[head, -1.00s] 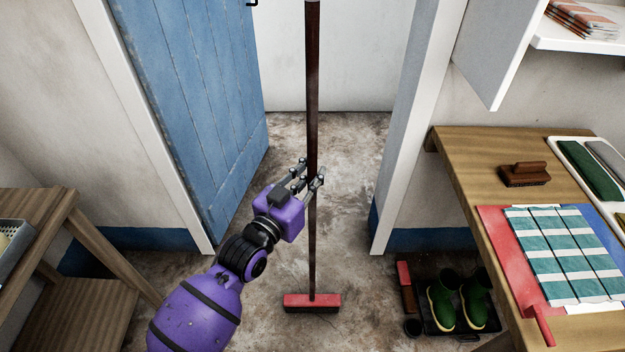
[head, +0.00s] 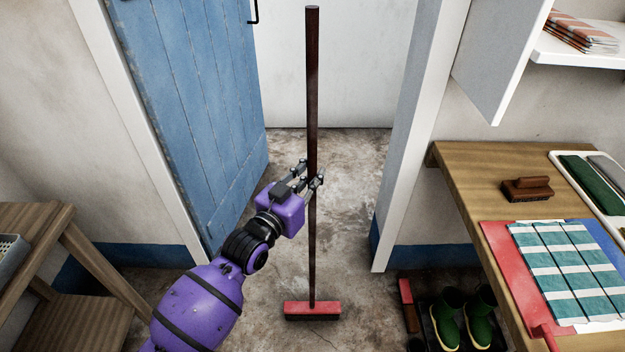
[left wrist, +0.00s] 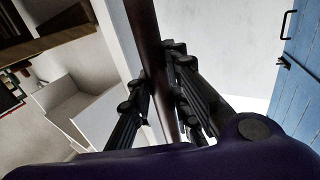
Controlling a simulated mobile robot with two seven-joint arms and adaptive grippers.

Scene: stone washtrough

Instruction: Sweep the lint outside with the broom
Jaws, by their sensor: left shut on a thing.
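The broom has a dark brown handle (head: 312,90) and a red head (head: 312,308) with dark bristles. It stands nearly upright in front of the open doorway, its head on or close to the floor. My left gripper (head: 316,182) is shut on the handle about midway up. In the left wrist view the handle (left wrist: 152,50) runs between the black fingers (left wrist: 160,95). I cannot make out any lint on the stained floor (head: 270,290). My right gripper is not in view.
A blue door (head: 190,100) stands open at the left of the doorway. The white door frame (head: 412,130) is on the right. A wooden table (head: 470,165) with cloths and a brush stands at right, green boots (head: 447,320) below it. A wooden bench (head: 40,225) is at left.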

